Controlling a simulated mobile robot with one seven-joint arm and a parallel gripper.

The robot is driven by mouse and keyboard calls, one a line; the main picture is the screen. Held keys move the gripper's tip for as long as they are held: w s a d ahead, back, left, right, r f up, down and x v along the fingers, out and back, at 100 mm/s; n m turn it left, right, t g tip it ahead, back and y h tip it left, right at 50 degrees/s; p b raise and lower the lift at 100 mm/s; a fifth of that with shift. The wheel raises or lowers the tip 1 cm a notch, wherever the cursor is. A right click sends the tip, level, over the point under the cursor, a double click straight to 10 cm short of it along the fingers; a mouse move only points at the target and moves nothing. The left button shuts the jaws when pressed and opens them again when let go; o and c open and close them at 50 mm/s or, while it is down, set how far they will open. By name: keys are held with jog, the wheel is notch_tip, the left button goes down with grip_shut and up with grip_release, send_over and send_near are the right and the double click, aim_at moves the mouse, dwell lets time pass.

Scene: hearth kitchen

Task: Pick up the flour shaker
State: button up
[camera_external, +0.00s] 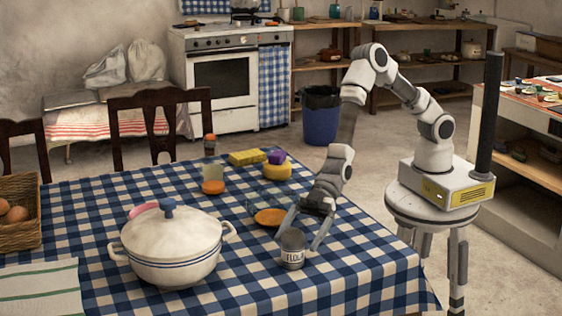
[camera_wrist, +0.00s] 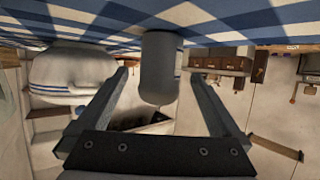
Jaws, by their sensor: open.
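In the wrist view the grey shaker (camera_wrist: 158,68) shows upside down between the two spread fingers of my gripper (camera_wrist: 160,75). I cannot tell whether either finger touches it.
A white lidded pot (camera_external: 172,247) stands left of the shaker. Behind it are an orange-filled glass dish (camera_external: 270,216), a yellow sponge (camera_external: 247,157) and a yellow round item (camera_external: 277,172). A basket (camera_external: 20,212) is at far left. The cloth right of the shaker (camera_external: 365,262) is clear.

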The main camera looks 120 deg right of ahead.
aim_at(287, 253)
jog(key=shift+r+b+x, duration=0.15)
jog(key=shift+b+x, duration=0.25)
jog(key=shift+x, duration=1.15)
jog(key=shift+r+b+x, duration=0.15)
jog(key=shift+b+x, duration=0.2)
jog(key=shift+x, duration=1.2)
jog(key=shift+w+a, duration=0.1)
jog(key=c, duration=1.3)
jog(key=shift+c, duration=0.9)
jog(key=shift+r, duration=0.15)
